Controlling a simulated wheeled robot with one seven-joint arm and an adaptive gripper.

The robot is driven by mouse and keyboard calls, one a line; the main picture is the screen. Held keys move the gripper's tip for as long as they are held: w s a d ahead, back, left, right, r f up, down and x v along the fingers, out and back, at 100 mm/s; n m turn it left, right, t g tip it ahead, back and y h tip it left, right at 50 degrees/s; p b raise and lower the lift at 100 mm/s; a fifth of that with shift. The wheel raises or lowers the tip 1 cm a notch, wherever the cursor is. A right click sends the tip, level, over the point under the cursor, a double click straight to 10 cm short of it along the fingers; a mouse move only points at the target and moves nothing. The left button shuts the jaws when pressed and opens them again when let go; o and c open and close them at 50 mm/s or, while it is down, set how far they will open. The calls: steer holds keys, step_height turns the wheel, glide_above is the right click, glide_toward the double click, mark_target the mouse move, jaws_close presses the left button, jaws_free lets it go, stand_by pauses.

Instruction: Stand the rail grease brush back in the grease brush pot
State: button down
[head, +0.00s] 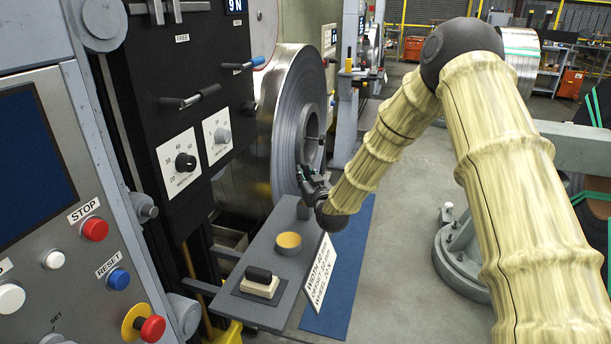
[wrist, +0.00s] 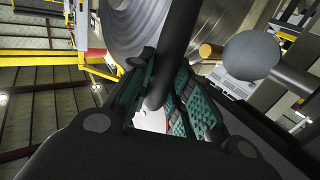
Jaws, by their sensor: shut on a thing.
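My gripper (head: 312,186) is above the far end of a grey shelf beside the big steel coil. In the wrist view its green-padded fingers (wrist: 170,100) are closed around a dark round rod (wrist: 178,45). The rod looks like the handle of the rail grease brush; its bristles cannot be made out. A short round ochre container (head: 288,243) stands on the shelf, below and left of my gripper and apart from it. It may be the grease brush pot, but I cannot tell for sure. My gripper hides part of the shelf's far end.
A cream block with a black top (head: 260,283) lies at the near end of the shelf (head: 240,308). A lettered white sign (head: 319,270) hangs at its right edge. The control panel (head: 70,200) is at left, the steel coil (head: 290,110) behind.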

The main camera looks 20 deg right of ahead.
steer(key=shift+f+b, duration=0.9)
steer(key=shift+f, duration=0.55)
steer(key=c, duration=1.2)
jaws_free()
steer(key=shift+c, duration=0.2)
steer(key=shift+s, duration=0.1)
steer(key=s, duration=1.1)
steer(key=shift+s+d, duration=0.2)
steer(key=shift+s, duration=0.2)
steer(key=shift+f, duration=0.1)
